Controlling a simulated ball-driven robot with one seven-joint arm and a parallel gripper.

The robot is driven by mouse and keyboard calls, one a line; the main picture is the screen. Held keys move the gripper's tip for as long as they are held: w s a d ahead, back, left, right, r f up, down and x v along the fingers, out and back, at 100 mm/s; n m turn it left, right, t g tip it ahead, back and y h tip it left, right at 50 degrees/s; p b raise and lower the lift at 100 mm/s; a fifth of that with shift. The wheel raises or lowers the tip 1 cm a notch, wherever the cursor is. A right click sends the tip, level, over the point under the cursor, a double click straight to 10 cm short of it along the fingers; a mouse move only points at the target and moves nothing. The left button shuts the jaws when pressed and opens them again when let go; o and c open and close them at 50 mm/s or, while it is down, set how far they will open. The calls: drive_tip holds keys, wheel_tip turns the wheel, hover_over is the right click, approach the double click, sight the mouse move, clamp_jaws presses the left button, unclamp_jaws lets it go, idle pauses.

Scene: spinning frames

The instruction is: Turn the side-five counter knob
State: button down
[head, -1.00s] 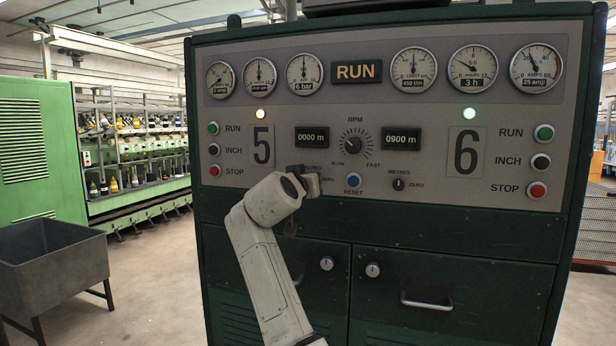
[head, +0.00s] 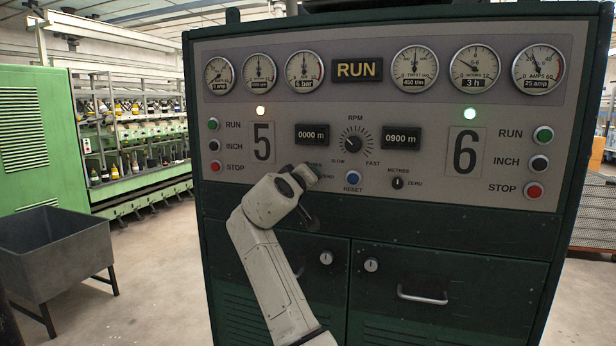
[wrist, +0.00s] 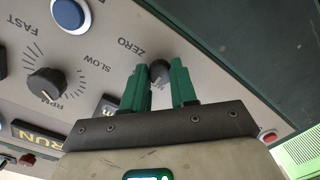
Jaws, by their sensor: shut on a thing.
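The side-five counter knob (wrist: 160,72) is small, dark and round, and sits by the word ZERO in the wrist view. The two green fingers of my gripper (wrist: 159,80) stand on either side of it and are shut on it. In the head view my gripper (head: 308,174) is against the panel, below the side-five counter (head: 312,135), which reads 0000 m. My wrist hides that knob there, and part of its labels. Which way the knob points is unclear.
The blue RESET button (head: 353,178) is just right of my gripper, with the RPM dial (head: 352,144) above. The side-six counter knob (head: 398,183) is farther right, under a counter (head: 403,139) reading 0900 m. Side-five buttons (head: 214,145) lie left.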

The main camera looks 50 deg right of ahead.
drive_tip(key=shift+w, duration=0.1)
idle(0.3)
drive_tip(key=c, duration=0.9)
unclamp_jaws()
drive_tip(key=shift+a, duration=0.1)
drive_tip(key=b+v, duration=0.3)
drive_tip(key=v, duration=0.7)
drive_tip(key=shift+a, duration=0.3)
